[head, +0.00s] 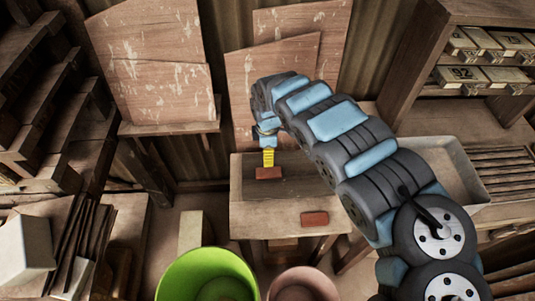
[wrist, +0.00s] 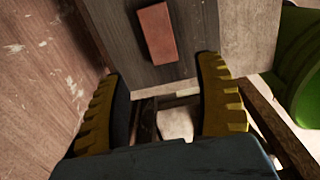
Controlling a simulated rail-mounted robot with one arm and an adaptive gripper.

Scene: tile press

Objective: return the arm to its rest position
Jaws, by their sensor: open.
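My gripper (head: 268,157) hangs over the wooden bench at the end of my arm, which reaches across from the lower right. In the head view its yellow fingers point down just above a red-brown tile (head: 268,173), and I cannot tell the exact gap. In the wrist view the two fingers of my gripper (wrist: 163,75) stand wide apart with nothing between them. A red-brown tile (wrist: 157,34) lies on the grey-brown wood beyond the fingertips. A second tile (head: 315,219) lies near the bench's front edge in the head view.
A green bin (head: 195,268) and a pinkish bin (head: 303,284) stand in front of the bench (head: 250,213). Upright boards (head: 150,60) stand behind. A shelf with labelled boxes (head: 480,45) is at the right, and a grey tray (head: 460,165) lies partly behind my arm.

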